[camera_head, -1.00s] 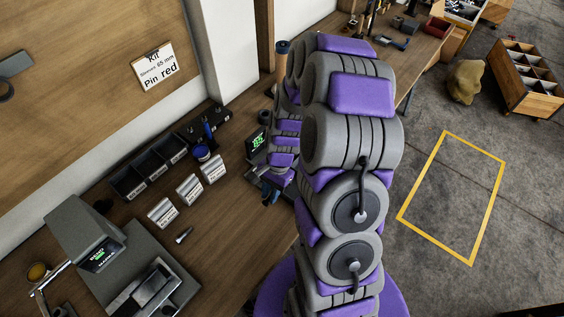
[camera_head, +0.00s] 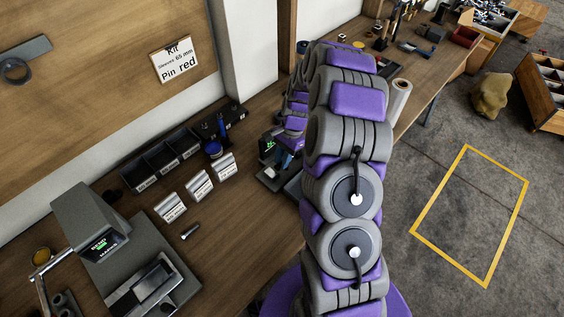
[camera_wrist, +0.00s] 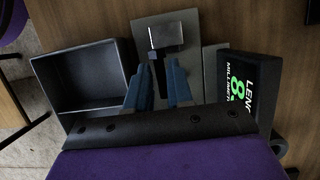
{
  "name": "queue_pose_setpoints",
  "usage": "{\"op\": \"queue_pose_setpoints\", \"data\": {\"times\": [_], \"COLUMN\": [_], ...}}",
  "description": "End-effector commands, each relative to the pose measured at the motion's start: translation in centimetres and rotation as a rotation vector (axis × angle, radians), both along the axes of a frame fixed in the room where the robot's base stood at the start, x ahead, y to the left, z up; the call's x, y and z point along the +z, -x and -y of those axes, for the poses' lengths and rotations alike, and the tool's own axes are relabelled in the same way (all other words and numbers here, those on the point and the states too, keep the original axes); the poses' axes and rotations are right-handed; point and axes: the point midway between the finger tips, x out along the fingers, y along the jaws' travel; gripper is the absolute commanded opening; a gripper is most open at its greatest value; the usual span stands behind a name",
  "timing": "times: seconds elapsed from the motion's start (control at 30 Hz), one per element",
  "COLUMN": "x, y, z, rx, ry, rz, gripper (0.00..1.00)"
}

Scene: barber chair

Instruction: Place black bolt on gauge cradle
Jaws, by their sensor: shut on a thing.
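My gripper (camera_wrist: 157,75) shows in the wrist view as two blue fingers over the gauge. A dark, narrow thing (camera_wrist: 160,74) sits between the fingertips and appears to be the black bolt; its shape is hard to make out. The gauge cradle appears to be the metal block (camera_wrist: 166,35) on a grey-green plate (camera_wrist: 190,60), just beyond the fingertips. I cannot tell whether the bolt touches it. The gauge's display (camera_wrist: 257,90) stands at right with green digits.
An empty black tray (camera_wrist: 85,75) lies left of the gauge in the wrist view. On the bench are labelled black bins (camera_head: 160,165), several label blocks (camera_head: 199,186), a small metal pin (camera_head: 190,231) and a grey machine (camera_head: 90,235). A paper roll (camera_head: 398,98) stands behind my arm.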

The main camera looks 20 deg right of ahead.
Motion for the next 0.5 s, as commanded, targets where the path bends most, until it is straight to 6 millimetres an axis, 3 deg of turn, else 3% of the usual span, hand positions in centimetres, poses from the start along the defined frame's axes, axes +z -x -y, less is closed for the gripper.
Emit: {"op": "queue_pose_setpoints", "data": {"times": [0.3, 0.5], "x": [-0.2, -3.3], "y": [-1.6, -1.5], "z": [0.4, 0.4], "rx": [0.0, 0.001], "ry": [0.003, -0.001], "rz": [0.002, -0.001], "gripper": [0.0, 0.0]}}
